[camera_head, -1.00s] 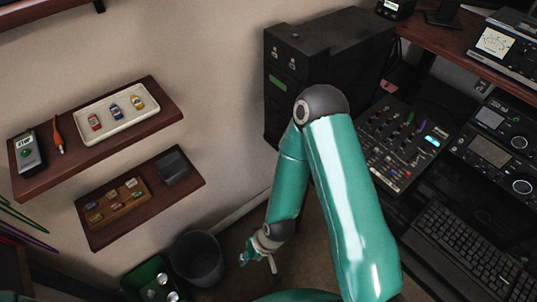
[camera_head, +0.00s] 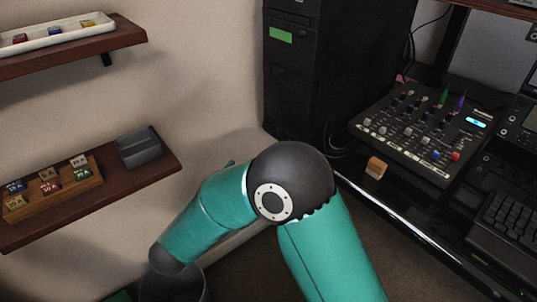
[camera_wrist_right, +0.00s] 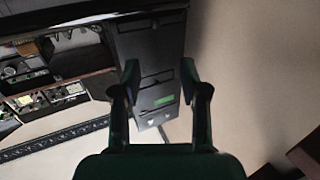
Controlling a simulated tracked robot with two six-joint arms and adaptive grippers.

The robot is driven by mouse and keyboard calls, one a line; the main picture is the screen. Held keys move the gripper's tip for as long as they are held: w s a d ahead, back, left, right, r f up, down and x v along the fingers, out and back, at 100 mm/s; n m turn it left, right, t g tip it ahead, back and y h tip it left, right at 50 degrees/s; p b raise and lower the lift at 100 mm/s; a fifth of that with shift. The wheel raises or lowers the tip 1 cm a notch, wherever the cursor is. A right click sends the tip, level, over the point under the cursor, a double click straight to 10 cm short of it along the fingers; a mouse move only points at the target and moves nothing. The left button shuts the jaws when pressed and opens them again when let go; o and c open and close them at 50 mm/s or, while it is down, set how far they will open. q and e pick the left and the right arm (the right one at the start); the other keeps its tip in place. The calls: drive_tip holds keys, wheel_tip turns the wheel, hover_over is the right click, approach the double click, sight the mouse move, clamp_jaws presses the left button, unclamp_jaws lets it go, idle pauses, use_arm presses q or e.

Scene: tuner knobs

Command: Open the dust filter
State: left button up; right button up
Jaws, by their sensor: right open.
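A tall black cabinet (camera_head: 330,70) with a green label (camera_head: 281,35) stands at the back wall in the head view. It shows inverted in the right wrist view (camera_wrist_right: 150,45), with the green label (camera_wrist_right: 164,101) and panel seams on its front. I cannot tell for sure which panel is the dust filter. My right gripper (camera_wrist_right: 159,72) is open and empty, its two fingers framing the cabinet front from some distance. In the head view my right arm bends in front of the cabinet's foot and its gripper is not clearly visible. My left gripper is not in view.
Two wooden shelves, the upper (camera_head: 110,38) and the lower (camera_head: 165,165), jut from the left wall. A mixer (camera_head: 420,135), a small wooden block (camera_head: 376,168) and a keyboard (camera_head: 510,215) are on the right. A bin (camera_head: 175,285) stands below my arm.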

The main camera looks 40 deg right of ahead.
drive_tip(key=b, duration=0.2)
approach(276, 133)
drive_tip(key=x, duration=0.8)
drive_tip(key=shift+w+d, duration=0.1)
drive_tip(key=shift+d, duration=0.15)
clamp_jaws()
